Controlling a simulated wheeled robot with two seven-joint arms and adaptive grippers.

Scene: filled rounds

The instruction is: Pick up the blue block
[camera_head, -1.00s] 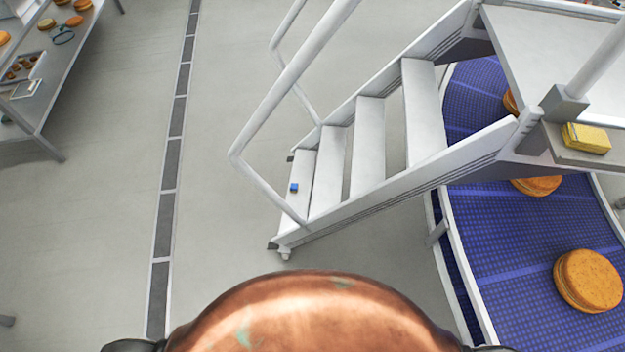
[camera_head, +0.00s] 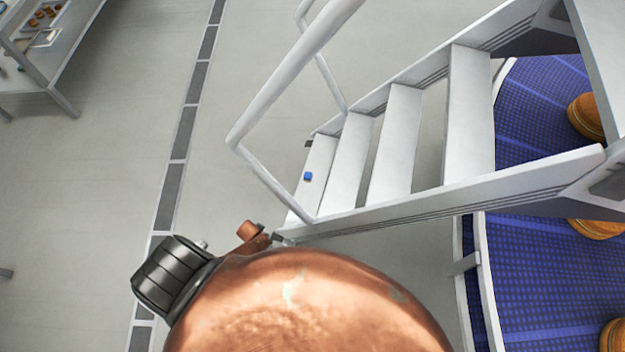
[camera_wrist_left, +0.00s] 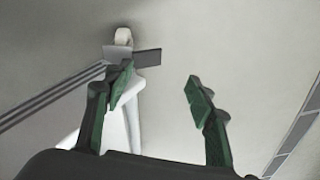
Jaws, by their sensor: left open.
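The blue block (camera_head: 308,176) is small and sits on the lowest step of a white staircase (camera_head: 340,170) in the head view. The block does not show in the left wrist view. In the head view my copper and dark left arm reaches toward the foot of the stairs, and its fingers are not clearly visible. My right gripper is not in view.
A slanting handrail (camera_head: 290,75) rises beside the steps near the block. A blue conveyor (camera_head: 540,265) with round orange-brown filled rounds (camera_head: 597,229) runs at the right. A grey table (camera_head: 62,60) stands at the upper left. The floor between is clear.

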